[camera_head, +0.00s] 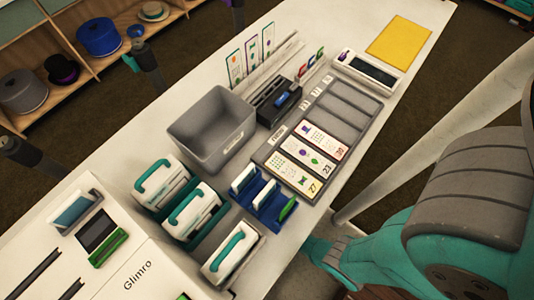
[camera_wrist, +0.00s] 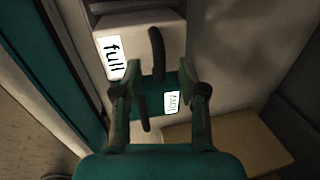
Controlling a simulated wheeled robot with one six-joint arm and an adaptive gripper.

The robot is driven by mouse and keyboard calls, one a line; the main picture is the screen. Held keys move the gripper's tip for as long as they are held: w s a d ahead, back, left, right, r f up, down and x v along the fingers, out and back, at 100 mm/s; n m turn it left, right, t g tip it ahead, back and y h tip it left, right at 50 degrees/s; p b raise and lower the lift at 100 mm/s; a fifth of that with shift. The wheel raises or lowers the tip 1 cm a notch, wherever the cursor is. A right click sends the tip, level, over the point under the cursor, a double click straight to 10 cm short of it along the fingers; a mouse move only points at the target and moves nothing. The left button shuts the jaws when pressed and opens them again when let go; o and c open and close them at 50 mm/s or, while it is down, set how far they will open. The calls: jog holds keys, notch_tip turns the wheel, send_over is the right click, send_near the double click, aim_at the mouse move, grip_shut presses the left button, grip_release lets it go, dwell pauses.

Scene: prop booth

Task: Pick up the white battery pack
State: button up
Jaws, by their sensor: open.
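In the wrist view, a white battery pack (camera_wrist: 185,35) with a "full" label lies ahead of my fingertips. A dark upright handle or bar (camera_wrist: 156,52) stands in front of its face. My open gripper (camera_wrist: 161,76) has its two fingers on either side of the lower part of this bar, with no clear contact. A teal patch with a small white label (camera_wrist: 171,102) shows between the fingers; its text is hard to read. In the head view, several white packs with teal handles (camera_head: 194,211) stand on the table; I cannot tell whether the wrist-view pack is among them. My gripper is hidden there.
A grey bin (camera_head: 205,115), a blue rack (camera_head: 262,205) and a card tray (camera_head: 345,112) crowd the white table (camera_head: 120,130). A teal wall or panel (camera_wrist: 60,60) runs close along the left in the wrist view. A tan block (camera_wrist: 240,145) lies at lower right.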

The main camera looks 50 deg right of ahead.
jog(key=shift+f, duration=0.3)
grip_shut()
jog(key=shift+r, duration=0.1)
dwell(0.4)
notch_tip(320, 180, up, 10)
dwell(0.7)
dwell(0.3)
